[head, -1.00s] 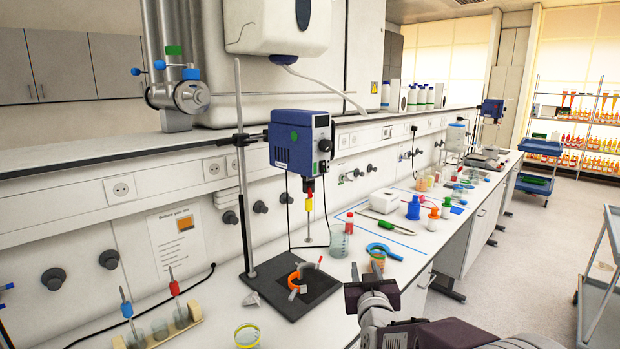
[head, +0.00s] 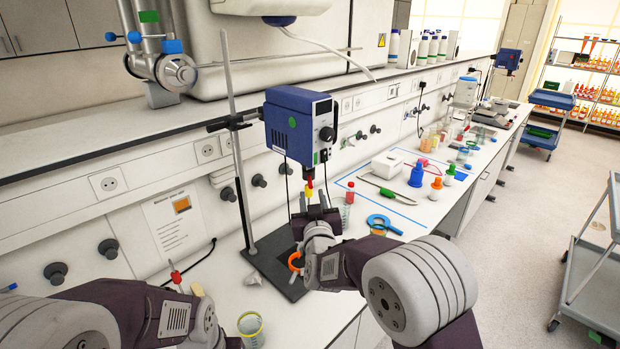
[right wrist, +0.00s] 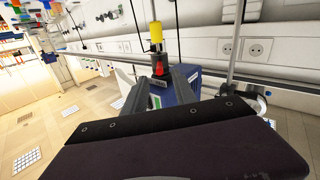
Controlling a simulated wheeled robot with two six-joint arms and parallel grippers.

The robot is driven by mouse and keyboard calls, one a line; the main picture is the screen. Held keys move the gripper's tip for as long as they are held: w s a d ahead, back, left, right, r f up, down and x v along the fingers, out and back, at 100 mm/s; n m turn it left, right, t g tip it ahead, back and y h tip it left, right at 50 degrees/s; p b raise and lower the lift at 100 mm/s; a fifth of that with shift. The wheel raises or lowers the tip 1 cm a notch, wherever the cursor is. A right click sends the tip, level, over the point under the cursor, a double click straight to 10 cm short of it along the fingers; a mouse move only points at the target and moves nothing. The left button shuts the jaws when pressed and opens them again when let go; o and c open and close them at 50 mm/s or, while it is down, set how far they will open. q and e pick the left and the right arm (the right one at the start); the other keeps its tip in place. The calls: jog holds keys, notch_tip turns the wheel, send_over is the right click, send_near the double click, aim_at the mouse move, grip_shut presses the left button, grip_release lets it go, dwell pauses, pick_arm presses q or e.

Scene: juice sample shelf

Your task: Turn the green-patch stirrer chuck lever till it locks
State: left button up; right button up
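The blue stirrer motor (head: 290,125) hangs on the stand and bears a green patch (head: 292,122). Under it is the chuck, with a red part (head: 309,184) and a yellow part (head: 310,193). In the right wrist view the red part (right wrist: 160,68) and yellow part (right wrist: 156,36) show close beyond my right gripper. My right gripper (head: 316,208) is just below the chuck. Its fingers (right wrist: 162,76) stand apart, with the red part seen between their tips; contact cannot be told.
The stand rod (head: 238,150) rises left of the motor from a dark base plate (head: 268,258) bearing an orange ring (head: 295,262). A yellow-rimmed beaker (head: 250,326) is near the front.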

aim_at(310, 180)
jog(key=w+p, duration=0.1)
jog(key=w, duration=0.1)
jog(key=w+p, duration=0.1)
jog(key=w, duration=0.1)
jog(key=w+p, duration=0.1)
jog(key=w, duration=0.2)
jog(key=shift+a+r, duration=0.2)
jog(key=shift+a, duration=0.05)
jog(key=shift+w+p, duration=0.25)
jog(key=shift+p, duration=0.15)
jog(key=shift+w+a+f, duration=0.1)
jog(key=shift+w, duration=0.15)
jog(key=shift+w+f, duration=0.15)
jog(key=shift+w, duration=0.15)
jog(key=shift+s, duration=0.1)
grip_shut()
